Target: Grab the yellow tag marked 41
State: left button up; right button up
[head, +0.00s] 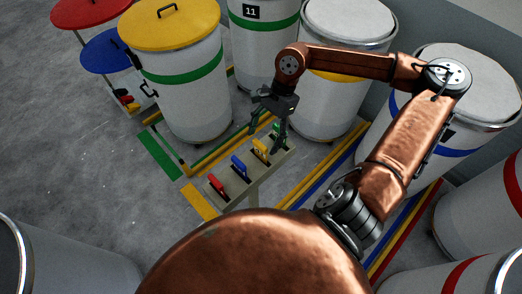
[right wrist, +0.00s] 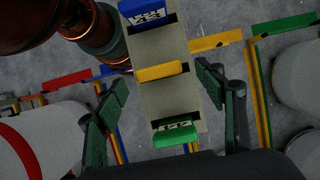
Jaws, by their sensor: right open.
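The yellow tag (head: 260,149) stands on a grey rack (head: 235,192), between a blue tag (head: 239,167) and a green tag (head: 277,130). In the right wrist view the yellow tag (right wrist: 158,71) is seen edge-on, and its number cannot be read. My right gripper (head: 267,136) is open and empty, over the rack's green-tag end in the head view. In the right wrist view its fingers (right wrist: 162,88) are spread on either side of the rack, apart from the yellow tag. My left gripper is out of view.
A red tag (head: 217,184) stands at the rack's near end. White drums surround the rack, one with a yellow lid (head: 168,22) and one marked 11 (head: 262,38). Coloured floor lines run around it. Open floor (head: 85,175) lies to the left.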

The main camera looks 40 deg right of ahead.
aim_at(261, 143)
jog(key=shift+p+x, duration=0.35)
jog(key=shift+x, duration=0.75)
jog(key=shift+a+f, duration=0.3)
jog(key=shift+f, duration=0.15)
jog(key=c, duration=1.3)
jog(key=shift+o, duration=0.2)
jog(key=shift+r, duration=0.15)
